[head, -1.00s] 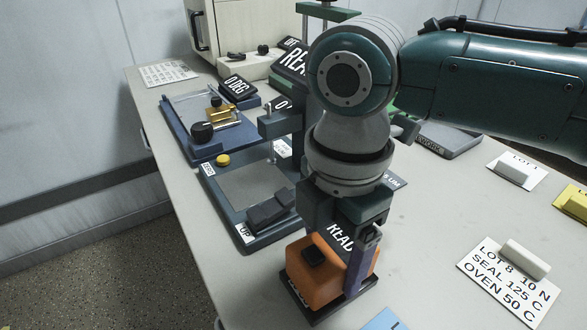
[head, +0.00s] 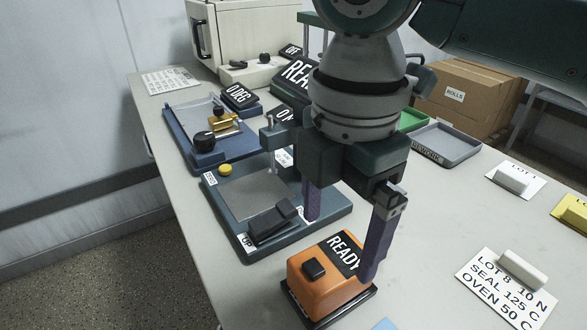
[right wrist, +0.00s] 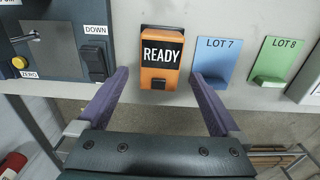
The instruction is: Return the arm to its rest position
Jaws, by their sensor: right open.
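My right gripper (head: 343,245) is open and empty, its two purple fingers spread above the orange device. The orange device (head: 316,280) with a black button and a READY display sits on a dark base near the table's front edge. In the right wrist view the orange device (right wrist: 160,60) lies beyond and between the open fingertips (right wrist: 160,85), and nothing is held. My right arm comes in from the upper right of the head view and hides part of the table's middle. My left gripper is not in view.
A grey press-like stand (head: 250,195) with a black switch is left of the gripper. A blue coating device (head: 190,150) stands behind it. A grey tray (head: 455,143) and a cardboard box (head: 465,90) are at the back right.

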